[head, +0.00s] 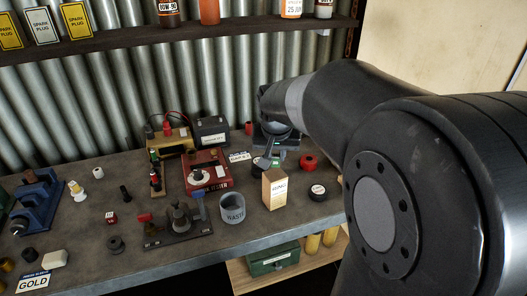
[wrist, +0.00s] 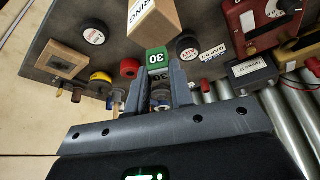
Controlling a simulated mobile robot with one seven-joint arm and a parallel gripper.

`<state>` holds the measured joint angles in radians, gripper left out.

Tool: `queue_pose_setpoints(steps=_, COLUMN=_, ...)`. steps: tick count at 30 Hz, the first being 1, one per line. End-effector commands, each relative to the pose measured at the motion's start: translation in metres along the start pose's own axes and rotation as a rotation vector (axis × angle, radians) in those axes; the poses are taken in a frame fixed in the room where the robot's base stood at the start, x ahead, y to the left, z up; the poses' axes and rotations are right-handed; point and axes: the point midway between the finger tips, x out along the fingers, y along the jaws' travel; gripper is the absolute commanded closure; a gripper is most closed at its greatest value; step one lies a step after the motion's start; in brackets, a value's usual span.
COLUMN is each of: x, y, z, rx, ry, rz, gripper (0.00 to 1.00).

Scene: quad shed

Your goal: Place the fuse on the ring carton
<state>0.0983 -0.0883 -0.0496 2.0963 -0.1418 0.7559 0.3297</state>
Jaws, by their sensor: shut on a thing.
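The ring carton (head: 275,188) is a tan box with a white label, upright near the bench's front edge in the head view. It also shows at the top of the wrist view (wrist: 153,24). My gripper (wrist: 160,78) is shut on the fuse (wrist: 157,59), a green block marked 30, held at the fingertips. In the wrist view the fuse is close to the carton's edge; I cannot tell whether they touch. In the head view the fuse (head: 276,163) shows small, just behind and above the carton's top, with my gripper (head: 268,157) above it.
A grey waste cup (head: 232,207) stands left of the carton. A black round tin (head: 317,192) and a red ring-shaped thing (head: 307,162) lie to its right. A red tester (head: 207,172) and a battery-like box (head: 211,131) stand behind left. A shelf (head: 180,35) runs above.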

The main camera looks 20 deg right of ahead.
Motion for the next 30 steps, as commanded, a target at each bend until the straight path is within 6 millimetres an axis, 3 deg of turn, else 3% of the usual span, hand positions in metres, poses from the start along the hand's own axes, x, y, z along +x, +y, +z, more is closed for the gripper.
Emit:
queue_pose_setpoints(steps=6, x=0.026, y=0.000, z=0.011, rx=-0.001, ry=-0.001, rz=0.001, gripper=1.00)
queue_pose_setpoints(steps=18, x=0.031, y=0.001, z=0.013, rx=-0.001, ry=-0.001, rz=0.001, gripper=1.00)
queue_pose_setpoints(steps=19, x=0.031, y=0.001, z=0.013, rx=0.000, ry=-0.001, rz=0.001, gripper=0.78)
queue_pose_setpoints(steps=26, x=0.030, y=0.001, z=0.013, rx=-0.001, ry=0.000, rz=0.000, gripper=0.59)
queue_pose_setpoints(steps=30, x=0.030, y=0.001, z=0.013, rx=-0.001, ry=0.000, rz=0.000, gripper=0.58)
